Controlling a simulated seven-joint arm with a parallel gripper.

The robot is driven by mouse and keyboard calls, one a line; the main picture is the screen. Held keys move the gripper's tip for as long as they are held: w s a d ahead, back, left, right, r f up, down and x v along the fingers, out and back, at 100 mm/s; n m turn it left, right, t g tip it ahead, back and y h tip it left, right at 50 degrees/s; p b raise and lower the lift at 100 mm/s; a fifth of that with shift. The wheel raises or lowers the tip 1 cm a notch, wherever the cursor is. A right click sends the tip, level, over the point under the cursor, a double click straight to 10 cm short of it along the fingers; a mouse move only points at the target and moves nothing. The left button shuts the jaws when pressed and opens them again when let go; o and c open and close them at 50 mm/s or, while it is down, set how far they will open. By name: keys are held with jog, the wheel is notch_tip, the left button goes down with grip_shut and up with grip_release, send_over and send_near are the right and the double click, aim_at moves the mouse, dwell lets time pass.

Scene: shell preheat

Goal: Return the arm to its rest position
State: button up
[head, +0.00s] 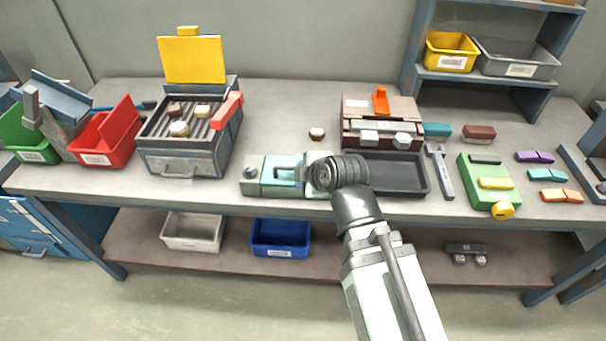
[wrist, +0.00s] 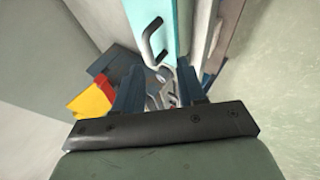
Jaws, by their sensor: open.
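My arm reaches up from the bottom right of the head view, bent at a dark joint over the bench's front edge. Its light end points left. My gripper (wrist: 160,72) shows in the wrist view with its two dark blue fingers apart and nothing held between them. In the head view I cannot make out its fingers. A pale teal block (head: 262,187) lies by the arm's end at the front of the bench. A teal panel (wrist: 160,14) with a dark handle shows beyond the fingers in the wrist view. I cannot tell whether anything touches it.
The bench (head: 275,115) holds a grill box (head: 185,158) with a raised yellow panel on the left. A red bin (head: 104,140) stands beside it. A dark tray (head: 400,180) and a green case (head: 478,176) lie right of the arm. A blue bin (head: 280,238) is on the lower shelf.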

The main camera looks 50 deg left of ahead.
dwell(0.5)
jog(key=w+d+f+m+g+h, duration=0.1)
jog(key=w+d+f+m+h, duration=0.2)
jog(key=d+f+m, duration=0.6)
jog(key=w+d+f+m+g+h, duration=0.1)
jog(key=w+d+f+m+h, duration=0.3)
jog(key=d+f, duration=0.85)
jog(key=w+d+f+m+g+h, duration=0.1)
jog(key=w+d+f+m+h, duration=0.1)
jog(key=d+f+m, duration=0.9)
jog(key=s+d+f+m+g, duration=0.2)
jog(key=s+d+f+g, duration=0.1)
jog(key=s+d+f, duration=0.4)
jog(key=s+d+f+m+g, duration=0.2)
jog(key=s+d+f, duration=0.6)
jog(key=d+f, duration=0.5)
jog(key=d, duration=0.5)
jog(key=shift+s+d+m+g, duration=0.2)
jog(key=shift+d+m+g, duration=0.05)
jog(key=shift+m+g, duration=0.15)
